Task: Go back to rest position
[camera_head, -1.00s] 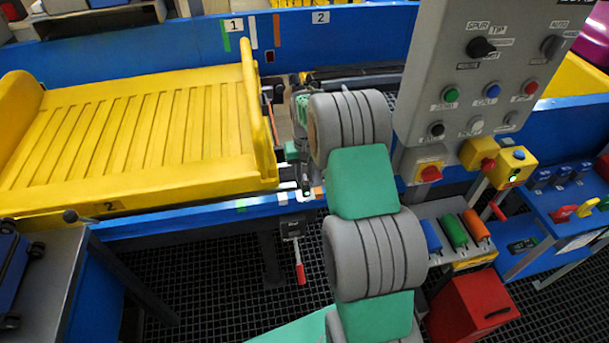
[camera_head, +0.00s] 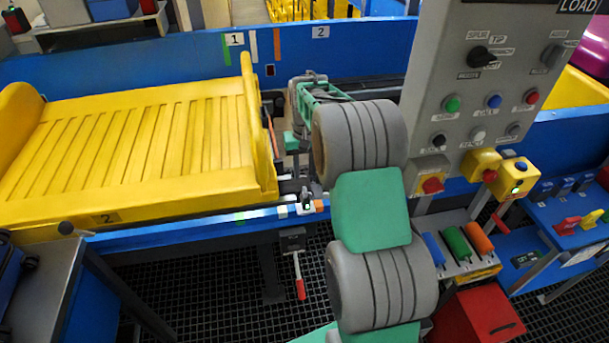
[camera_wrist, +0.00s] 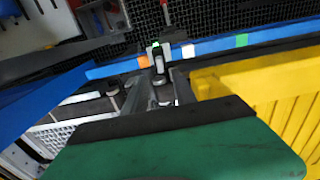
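My gripper (camera_head: 292,141) is at the end of my green and grey arm, above the gap between the yellow tray and the conveyor beyond it. My own arm hides much of it in the head view. A small upright latch-like part (camera_head: 307,198) stands on the blue rail, apart from my gripper. It shows in the wrist view (camera_wrist: 158,62) with a green top. I see no object held.
The large yellow tray (camera_head: 130,200), marked 2, lies left on the blue conveyor frame (camera_head: 190,232). A grey control panel (camera_head: 455,130) with knobs and buttons stands close right of my arm. A red box (camera_head: 480,312) is below it. A red-handled lever (camera_head: 300,288) hangs under the rail.

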